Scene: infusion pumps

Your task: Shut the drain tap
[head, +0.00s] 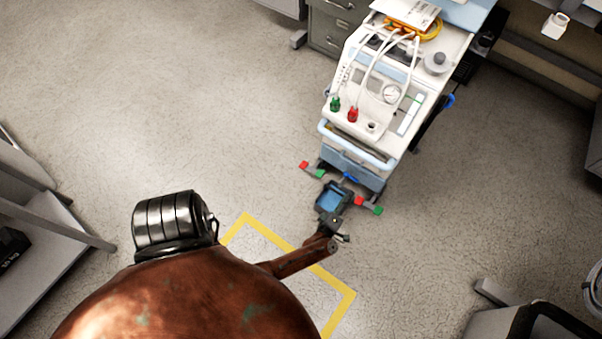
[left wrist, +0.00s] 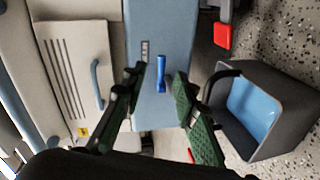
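The drain tap is a blue lever (left wrist: 161,75) on the light-blue lower front of the machine. It also shows as a small blue bar (head: 350,177) at the cart's foot in the head view. My left gripper (left wrist: 160,82) is open, with its dark green fingers on either side of the lever in the left wrist view. Gaps show between the lever and both fingers; I cannot tell how far in front of it they are. In the head view, my left gripper (head: 337,225) is small and dark, and its fingertips are not clear. My right gripper is not in view.
A dark open box with a blue inside (left wrist: 281,140) is close right of the fingers in the left wrist view. Red and green pedals or feet flank the machine's base (head: 345,166). A yellow floor marking (head: 345,297) lies nearby. Open floor spreads left.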

